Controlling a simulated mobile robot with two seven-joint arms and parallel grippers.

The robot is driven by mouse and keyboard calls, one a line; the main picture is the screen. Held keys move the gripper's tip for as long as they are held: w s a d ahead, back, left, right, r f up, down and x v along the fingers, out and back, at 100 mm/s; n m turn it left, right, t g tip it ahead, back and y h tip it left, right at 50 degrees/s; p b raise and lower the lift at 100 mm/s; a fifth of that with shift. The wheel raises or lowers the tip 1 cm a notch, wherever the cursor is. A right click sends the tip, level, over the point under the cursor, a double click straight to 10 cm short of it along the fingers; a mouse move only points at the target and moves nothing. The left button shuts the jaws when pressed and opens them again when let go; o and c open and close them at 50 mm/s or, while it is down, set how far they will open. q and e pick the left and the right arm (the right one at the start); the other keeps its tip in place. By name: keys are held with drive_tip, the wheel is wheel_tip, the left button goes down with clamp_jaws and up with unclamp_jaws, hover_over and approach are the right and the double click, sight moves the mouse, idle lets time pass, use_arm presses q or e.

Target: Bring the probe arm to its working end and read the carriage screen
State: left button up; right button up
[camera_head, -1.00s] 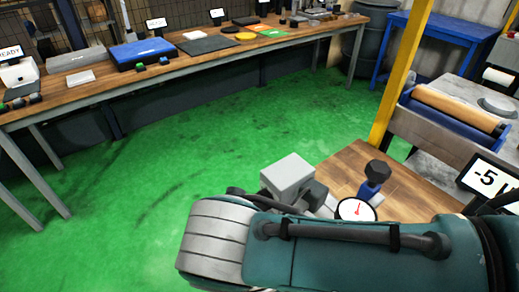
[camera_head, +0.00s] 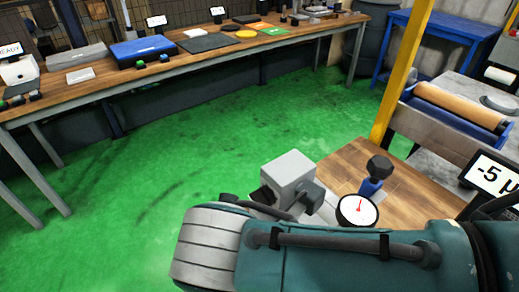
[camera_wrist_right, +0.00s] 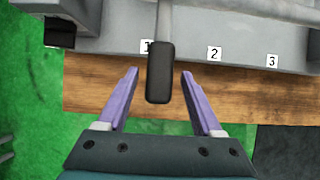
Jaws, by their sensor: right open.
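In the right wrist view, a grey lever, apparently the probe arm, ends in a dark handle (camera_wrist_right: 160,73) near the label 1 (camera_wrist_right: 146,47). My right gripper (camera_wrist_right: 160,76) is open, its purple fingers on either side of the handle with gaps visible. Labels 2 (camera_wrist_right: 214,53) and 3 (camera_wrist_right: 272,61) sit farther right on the grey base. My left gripper is not in view.
A dial gauge (camera_head: 357,210) with a red needle and a grey block (camera_head: 288,173) stand just beyond my right arm. A blue and black knob (camera_head: 374,175) stands on the wooden top (camera_head: 420,199). A yellow post (camera_head: 402,75) rises behind. The green floor (camera_head: 245,120) is clear.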

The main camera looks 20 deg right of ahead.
drive_tip(key=shift+a+r, duration=0.1)
drive_tip(key=p+v, duration=0.1)
drive_tip(key=v, duration=0.8)
drive_tip(key=shift+a+r+p, duration=0.15)
drive_tip(key=shift+r+p, duration=0.15)
drive_tip(key=shift+p, duration=0.1)
idle(0.4)
